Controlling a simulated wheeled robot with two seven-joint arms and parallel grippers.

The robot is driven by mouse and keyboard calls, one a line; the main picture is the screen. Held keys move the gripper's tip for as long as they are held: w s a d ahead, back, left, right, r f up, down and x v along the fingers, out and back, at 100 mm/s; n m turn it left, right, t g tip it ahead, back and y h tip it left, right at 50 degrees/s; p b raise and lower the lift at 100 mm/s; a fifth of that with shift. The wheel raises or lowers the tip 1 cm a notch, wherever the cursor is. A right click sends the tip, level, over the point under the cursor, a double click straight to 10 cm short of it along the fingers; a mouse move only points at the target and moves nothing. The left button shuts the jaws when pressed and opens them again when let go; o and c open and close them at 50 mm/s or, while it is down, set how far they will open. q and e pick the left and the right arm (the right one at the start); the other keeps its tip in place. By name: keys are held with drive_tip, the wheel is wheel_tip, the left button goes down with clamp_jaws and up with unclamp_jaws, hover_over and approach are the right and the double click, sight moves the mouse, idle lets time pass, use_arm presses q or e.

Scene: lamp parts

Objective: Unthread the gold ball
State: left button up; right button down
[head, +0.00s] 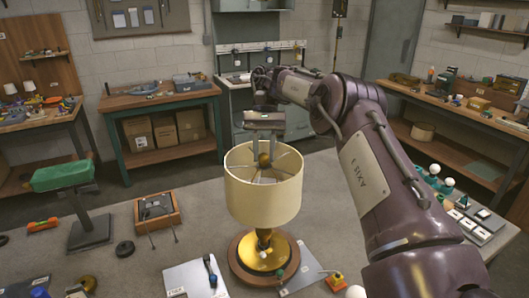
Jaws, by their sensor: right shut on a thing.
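The lamp stands upright on the grey table, with a cream shade (262,198) above a gold base (264,256) on a round wooden foot (238,268). The gold ball (264,160) shows at the top centre of the shade, where the spokes meet. My right gripper (264,150) points down over the shade's open top, with its fingers shut on the gold ball. The exact contact is small and partly hidden by the fingers. My left gripper is not in view.
A green padded stand (64,176) and a wooden tray (157,212) are on the left. A white board (196,278) with a dark-handled tool lies in front. An orange-yellow item (336,282) sits right of the lamp, and white bulbs (434,169) stand farther right.

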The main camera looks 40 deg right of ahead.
drive_tip(key=shift+f, duration=0.1)
drive_tip(key=shift+a+n+g+h, duration=0.1)
drive_tip(key=shift+n+g+h, duration=0.3)
drive_tip(key=shift+n, duration=0.7)
drive_tip(key=shift+f, duration=0.1)
drive_tip(key=shift+n, duration=0.4)
drive_tip(key=c, duration=1.3)
unclamp_jaws()
drive_tip(key=shift+o, duration=0.2)
drive_tip(key=shift+r, duration=0.2)
